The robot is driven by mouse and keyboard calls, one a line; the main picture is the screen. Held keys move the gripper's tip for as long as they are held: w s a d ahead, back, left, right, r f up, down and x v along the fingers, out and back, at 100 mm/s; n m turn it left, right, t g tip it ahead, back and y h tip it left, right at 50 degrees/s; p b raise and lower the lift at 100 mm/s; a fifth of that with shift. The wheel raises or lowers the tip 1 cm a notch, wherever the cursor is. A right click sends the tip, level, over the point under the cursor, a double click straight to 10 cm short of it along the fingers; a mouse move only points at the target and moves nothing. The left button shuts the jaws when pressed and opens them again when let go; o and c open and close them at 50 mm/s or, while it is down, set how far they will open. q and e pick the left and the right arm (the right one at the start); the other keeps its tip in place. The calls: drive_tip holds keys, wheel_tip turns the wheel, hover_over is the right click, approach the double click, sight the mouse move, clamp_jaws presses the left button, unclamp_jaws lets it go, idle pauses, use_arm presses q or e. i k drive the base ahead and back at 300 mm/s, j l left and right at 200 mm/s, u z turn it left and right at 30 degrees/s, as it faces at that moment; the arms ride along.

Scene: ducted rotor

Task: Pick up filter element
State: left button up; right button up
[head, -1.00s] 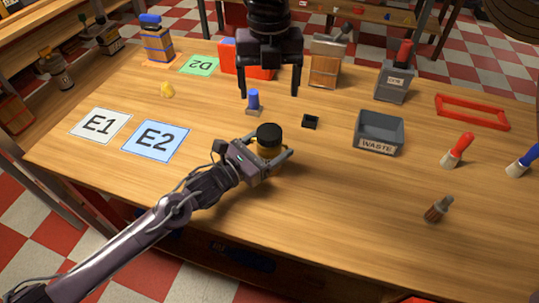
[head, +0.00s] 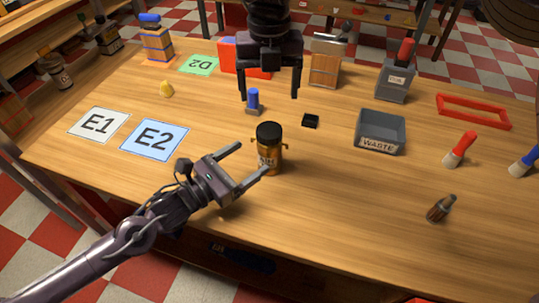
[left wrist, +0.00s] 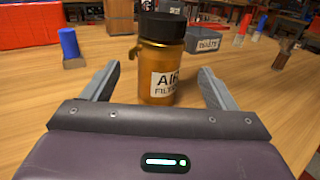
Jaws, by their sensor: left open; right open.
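The filter element is an amber jar (head: 269,159) with a black lid and a white label reading AIR FILTER in the left wrist view (left wrist: 162,82). It stands upright on the wooden table. My left gripper (head: 254,160) is open and empty, just to the lower left of the jar, its fingers pointing toward it. In the left wrist view the jar stands beyond and between the open fingers, apparently untouched. My right gripper (head: 268,95) is open and empty, fingers pointing down, above the table behind the jar.
A blue-topped peg (head: 253,101) and a small black box (head: 311,121) stand behind the jar. A grey WASTE bin (head: 380,133) is to the right. Cards E1 (head: 98,124) and E2 (head: 153,139) lie left.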

sight(443, 207)
drive_tip(key=k, duration=1)
